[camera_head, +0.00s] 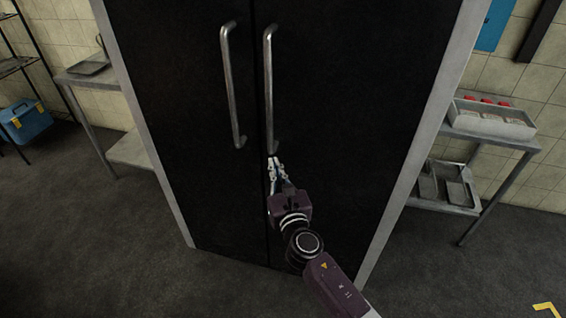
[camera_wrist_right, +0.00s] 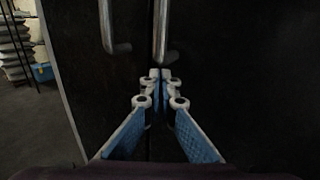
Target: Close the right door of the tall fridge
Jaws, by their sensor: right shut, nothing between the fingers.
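The tall fridge has two black doors in a light grey frame. The right door (camera_head: 345,110) looks flush with the left door (camera_head: 180,90), with a thin seam between them. The right door's handle (camera_head: 268,85) and the left door's handle (camera_head: 231,85) are vertical metal bars near the seam. My right gripper (camera_head: 273,163) is shut and empty, just below the lower end of the right handle and close to the seam. In the right wrist view its fingertips (camera_wrist_right: 160,74) meet below the right handle (camera_wrist_right: 160,35); touching cannot be told. My left gripper is not in view.
A metal table (camera_head: 510,140) with a tray of containers (camera_head: 490,118) stands right of the fridge. Another metal table (camera_head: 90,78) and a blue cooler box (camera_head: 25,120) are at the left. The grey floor (camera_head: 120,250) in front is clear.

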